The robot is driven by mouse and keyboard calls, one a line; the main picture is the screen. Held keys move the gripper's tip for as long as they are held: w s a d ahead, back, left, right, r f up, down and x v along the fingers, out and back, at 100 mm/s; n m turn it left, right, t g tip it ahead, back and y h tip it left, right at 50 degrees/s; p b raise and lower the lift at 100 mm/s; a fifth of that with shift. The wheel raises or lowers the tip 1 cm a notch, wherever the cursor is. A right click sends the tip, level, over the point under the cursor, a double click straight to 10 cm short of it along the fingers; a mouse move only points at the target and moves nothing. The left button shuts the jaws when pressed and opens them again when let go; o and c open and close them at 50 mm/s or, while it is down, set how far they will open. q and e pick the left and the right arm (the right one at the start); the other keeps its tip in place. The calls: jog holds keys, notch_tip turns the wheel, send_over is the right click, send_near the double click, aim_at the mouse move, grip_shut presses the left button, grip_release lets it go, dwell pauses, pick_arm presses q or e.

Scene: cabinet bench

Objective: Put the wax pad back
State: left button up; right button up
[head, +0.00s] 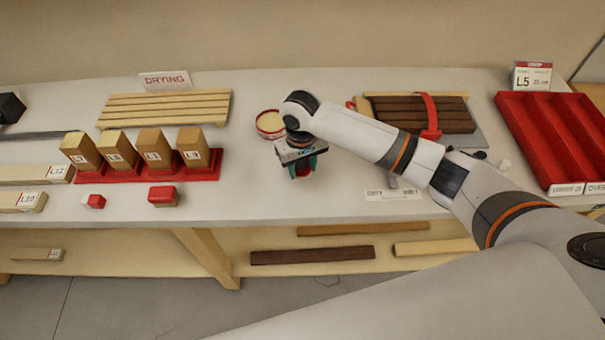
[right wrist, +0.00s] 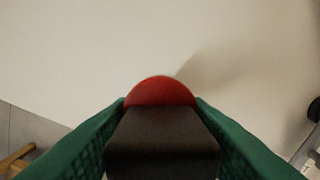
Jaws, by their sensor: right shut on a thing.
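The wax pad appears to be the dark block with a rounded red end (right wrist: 160,130) between the green fingers of my right gripper (right wrist: 158,150) in the right wrist view. In the head view, my right gripper (head: 301,166) is over the middle of the bench, and a bit of red shows below it. It is shut on the pad. A round tin with a red rim and pale yellow inside (head: 270,123) stands just behind and left of this gripper, apart from it. My left gripper is not in view.
A slatted rack (head: 165,106) stands by the DRYING sign (head: 167,80). Several wooden blocks stand in a red holder (head: 147,176), with small red-topped blocks in front. Dark boards with a red strap (head: 430,116) and a red divided tray (head: 550,130) are right. The bench front centre is clear.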

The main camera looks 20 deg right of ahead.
aim_at(302, 185)
notch_tip(302, 185, down, 4)
jog(key=shift+a+p, duration=0.15)
jog(key=shift+p, duration=0.15)
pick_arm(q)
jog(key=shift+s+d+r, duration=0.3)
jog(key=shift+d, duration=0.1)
pick_arm(e)
jog(key=shift+f, duration=0.25)
jog(key=shift+f, duration=0.15)
jog(key=o, duration=0.9)
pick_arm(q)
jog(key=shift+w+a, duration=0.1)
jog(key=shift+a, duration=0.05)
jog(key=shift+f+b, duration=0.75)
pick_arm(e)
notch_tip(302, 185, up, 12)
jog(key=shift+a+r, duration=0.1)
jog(key=shift+r, duration=0.1)
